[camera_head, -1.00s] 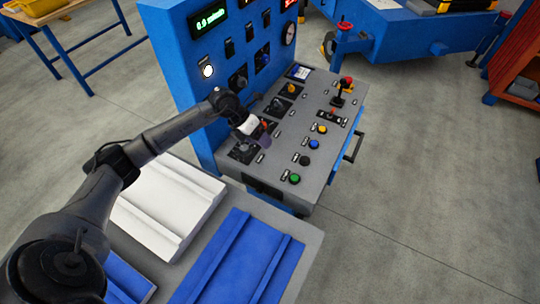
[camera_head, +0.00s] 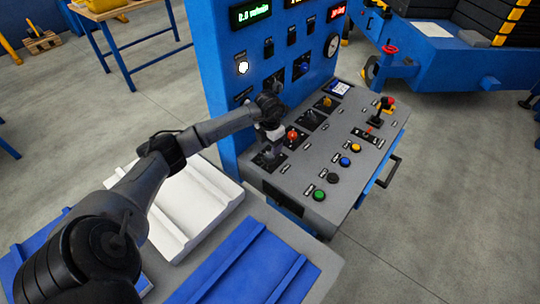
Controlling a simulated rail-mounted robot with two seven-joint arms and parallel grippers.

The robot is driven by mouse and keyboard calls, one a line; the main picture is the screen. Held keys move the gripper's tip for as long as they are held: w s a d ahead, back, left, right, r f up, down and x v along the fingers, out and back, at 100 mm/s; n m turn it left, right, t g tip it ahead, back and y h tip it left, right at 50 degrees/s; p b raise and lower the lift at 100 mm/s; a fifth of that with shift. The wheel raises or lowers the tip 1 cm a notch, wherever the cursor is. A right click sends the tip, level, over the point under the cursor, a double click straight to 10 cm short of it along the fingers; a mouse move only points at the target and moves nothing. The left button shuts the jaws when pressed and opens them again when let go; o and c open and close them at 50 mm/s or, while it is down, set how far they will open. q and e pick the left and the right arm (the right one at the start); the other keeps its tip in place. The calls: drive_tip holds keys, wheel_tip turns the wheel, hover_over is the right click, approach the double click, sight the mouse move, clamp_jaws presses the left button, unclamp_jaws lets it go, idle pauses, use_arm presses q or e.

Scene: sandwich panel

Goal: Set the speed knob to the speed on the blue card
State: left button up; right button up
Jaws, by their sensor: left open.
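My left gripper (camera_head: 271,147) comes in from the left over the grey control desk (camera_head: 310,160) and points down. It is open, with its small dark fingers at the nearest knob's black plate (camera_head: 269,161). Whether the fingers surround or touch that knob I cannot tell. The knob labels are also unreadable. My right gripper is out of view.
White (camera_head: 195,205) and blue (camera_head: 255,270) panels lie in front.

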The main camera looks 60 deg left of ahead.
sight(270, 155)
use_arm(q)
drive_tip(key=shift+f+b, duration=0.45)
drive_tip(key=shift+f, duration=2.1)
drive_tip(key=c, duration=0.9)
